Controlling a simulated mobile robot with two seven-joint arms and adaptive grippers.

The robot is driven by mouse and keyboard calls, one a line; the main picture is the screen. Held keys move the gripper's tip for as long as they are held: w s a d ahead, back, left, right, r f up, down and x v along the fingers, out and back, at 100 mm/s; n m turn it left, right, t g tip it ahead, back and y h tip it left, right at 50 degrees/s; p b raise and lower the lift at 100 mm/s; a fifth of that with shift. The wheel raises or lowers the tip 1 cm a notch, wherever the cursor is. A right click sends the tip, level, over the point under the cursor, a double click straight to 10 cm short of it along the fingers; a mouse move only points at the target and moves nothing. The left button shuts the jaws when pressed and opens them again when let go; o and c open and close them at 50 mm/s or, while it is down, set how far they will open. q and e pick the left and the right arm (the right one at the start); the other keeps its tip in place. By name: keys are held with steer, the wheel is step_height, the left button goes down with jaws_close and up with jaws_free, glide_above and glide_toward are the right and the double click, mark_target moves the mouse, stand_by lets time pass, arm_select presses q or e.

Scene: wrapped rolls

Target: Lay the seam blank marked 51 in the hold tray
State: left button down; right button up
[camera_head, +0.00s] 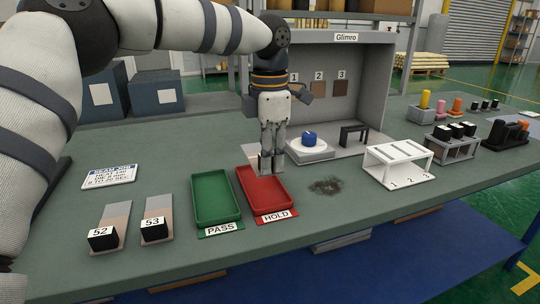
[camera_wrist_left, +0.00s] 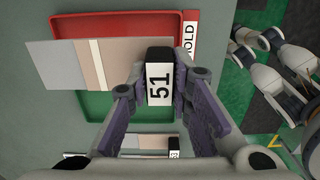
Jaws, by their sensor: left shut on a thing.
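My left gripper (camera_head: 271,160) is shut on the black end block of the seam blank marked 51 (camera_wrist_left: 159,82). The blank is a flat plate with grey, tan and cream bands; in the head view a pale part of it (camera_head: 249,154) shows beside the fingers. The red hold tray (camera_head: 284,207) lies under the gripper, its label at the near edge. In the wrist view the plate covers part of the red tray (camera_wrist_left: 120,19) and overlaps the green tray's edge. Whether the blank touches the tray is unclear.
The green pass tray (camera_head: 216,227) stands left of the hold tray. Blanks 52 (camera_head: 103,238) and 53 (camera_head: 154,229) lie further left. A white slotted rack (camera_head: 399,166) and a round stand with a blue piece (camera_head: 309,141) are at right. A dark smudge marks the table.

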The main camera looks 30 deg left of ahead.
arm_select(q)
glide_above(270, 203)
steer(key=shift+f, duration=2.4)
steer(key=shift+f, duration=0.1)
steer(key=shift+f, duration=1.35)
steer(key=c, duration=1.4)
jaws_free()
steer(key=shift+o, duration=0.2)
steer(key=shift+r, duration=0.15)
